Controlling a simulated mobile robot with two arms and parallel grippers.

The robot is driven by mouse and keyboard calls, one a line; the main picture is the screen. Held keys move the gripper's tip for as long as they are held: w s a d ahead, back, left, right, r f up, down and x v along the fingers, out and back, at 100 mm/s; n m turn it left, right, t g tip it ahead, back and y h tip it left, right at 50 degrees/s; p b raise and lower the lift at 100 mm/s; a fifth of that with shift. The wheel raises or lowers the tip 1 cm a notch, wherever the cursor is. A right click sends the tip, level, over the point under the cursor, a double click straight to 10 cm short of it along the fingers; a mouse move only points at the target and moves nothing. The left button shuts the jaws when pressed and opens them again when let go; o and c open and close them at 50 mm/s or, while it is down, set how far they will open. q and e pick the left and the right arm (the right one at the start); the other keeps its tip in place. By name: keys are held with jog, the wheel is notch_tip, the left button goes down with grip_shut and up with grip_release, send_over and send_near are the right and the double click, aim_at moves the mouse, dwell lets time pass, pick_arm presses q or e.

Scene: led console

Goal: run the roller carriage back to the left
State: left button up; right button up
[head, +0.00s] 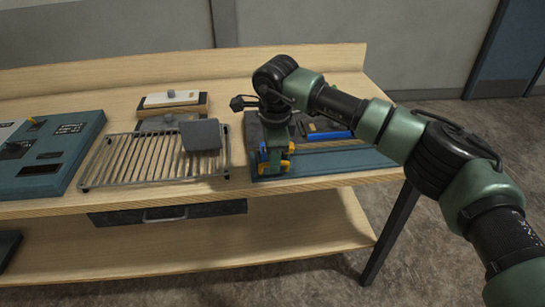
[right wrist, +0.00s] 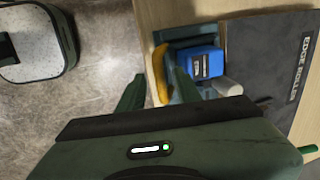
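The roller carriage is a small blue block with yellow parts (head: 272,168) at the left end of a blue-grey track (head: 335,162) in the head view. In the right wrist view its blue block (right wrist: 200,64) shows beside a curved yellow piece (right wrist: 160,75) and a pale cylinder (right wrist: 229,86). My right gripper (head: 274,143) is over the carriage, pointing down and partly hiding it. My left gripper is not in view.
A dark panel marked EDGE ROLLER (right wrist: 268,65) lies beside the carriage. Left of it stand a wire rack (head: 130,160) with a grey plate (head: 201,135), a block with a white top (head: 171,99) and a teal console (head: 45,155). A blue bar (head: 331,135) lies behind the track.

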notch_tip(320, 180, up, 8)
jog(key=s+b, duration=0.1)
jog(key=shift+s+f, duration=0.2)
jog(key=shift+a, duration=0.1)
